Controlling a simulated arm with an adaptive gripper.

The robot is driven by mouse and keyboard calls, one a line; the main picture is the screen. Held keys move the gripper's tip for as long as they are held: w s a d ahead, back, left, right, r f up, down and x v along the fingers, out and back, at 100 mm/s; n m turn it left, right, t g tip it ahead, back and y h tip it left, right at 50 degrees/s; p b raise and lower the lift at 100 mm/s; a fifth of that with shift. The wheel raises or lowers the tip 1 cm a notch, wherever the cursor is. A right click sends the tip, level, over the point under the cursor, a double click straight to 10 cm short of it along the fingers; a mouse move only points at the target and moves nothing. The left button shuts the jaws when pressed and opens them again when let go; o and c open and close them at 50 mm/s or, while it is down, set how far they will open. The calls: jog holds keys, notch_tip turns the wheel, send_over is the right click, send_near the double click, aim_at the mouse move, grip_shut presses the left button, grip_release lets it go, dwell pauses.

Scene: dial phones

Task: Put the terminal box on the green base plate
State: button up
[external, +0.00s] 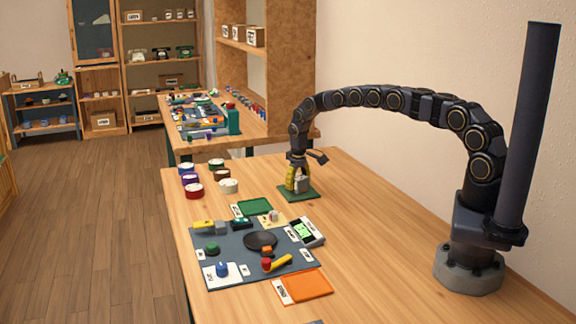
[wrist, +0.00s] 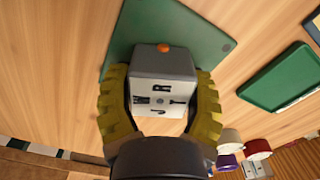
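The green base plate (wrist: 185,35) lies flat on the wooden table and also shows in the external view (external: 297,197). My gripper (wrist: 160,80) has yellow fingers pressed against both sides of the box. In the external view, my gripper (external: 297,180) points down over the plate with the box (external: 302,185) between its fingers. The box is over the plate; whether its underside touches is hidden.
Several coloured round tins (external: 190,180) stand left of the plate. A green tray (external: 256,206), a grey mat (external: 232,262) with phone parts and an orange tray (external: 306,286) lie nearer the camera. The table right of the plate is clear.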

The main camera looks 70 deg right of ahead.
jog(key=o, duration=0.4)
